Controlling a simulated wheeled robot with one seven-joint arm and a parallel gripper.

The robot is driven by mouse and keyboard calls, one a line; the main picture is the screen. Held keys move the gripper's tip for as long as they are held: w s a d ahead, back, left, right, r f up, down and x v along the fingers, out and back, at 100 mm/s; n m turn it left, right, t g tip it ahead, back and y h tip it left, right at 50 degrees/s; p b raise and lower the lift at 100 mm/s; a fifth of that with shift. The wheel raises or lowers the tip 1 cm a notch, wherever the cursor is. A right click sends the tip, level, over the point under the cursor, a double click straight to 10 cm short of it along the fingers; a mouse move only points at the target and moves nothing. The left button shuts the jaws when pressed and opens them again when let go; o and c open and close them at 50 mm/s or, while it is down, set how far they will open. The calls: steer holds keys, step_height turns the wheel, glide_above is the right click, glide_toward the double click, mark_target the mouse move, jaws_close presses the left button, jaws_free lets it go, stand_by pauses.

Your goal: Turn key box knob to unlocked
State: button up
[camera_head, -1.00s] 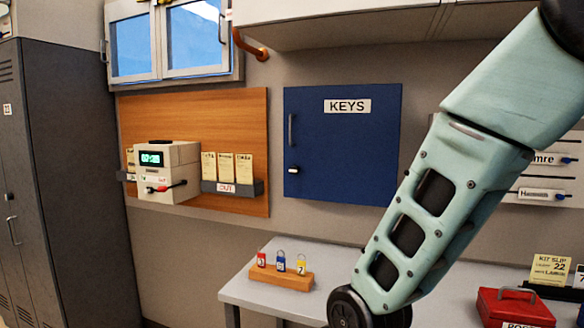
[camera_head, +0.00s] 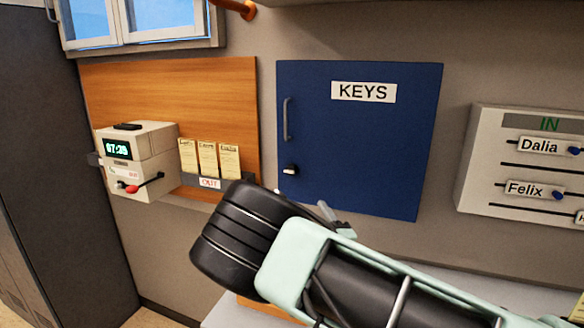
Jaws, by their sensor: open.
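The blue key box (camera_head: 362,135) hangs on the wall, with a white KEYS label on its door. The door looks closed. A small dark knob (camera_head: 290,169) with a light edge sits low on the door's left side, below a vertical grey handle (camera_head: 287,119). The knob is too small to tell its setting. My gripper (camera_head: 335,215) shows only as small grey finger parts behind my arm, below and right of the knob in the picture. It is open, and nothing shows between its fingers. It appears apart from the knob, and most of it is hidden.
A time clock (camera_head: 137,155) with a red-tipped lever juts from the wooden board (camera_head: 170,100) on the left, beside a card rack marked OUT (camera_head: 209,182). An IN name board (camera_head: 530,165) is at right. A table (camera_head: 222,315) lies below, mostly behind my arm.

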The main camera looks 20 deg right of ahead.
mark_target(293, 174)
steer(key=p+x, duration=0.7)
steer(key=x, duration=0.9)
steer(key=shift+r+p, duration=0.2)
steer(key=shift+p, duration=0.1)
steer(key=shift+w, duration=0.5)
steer(key=c, duration=1)
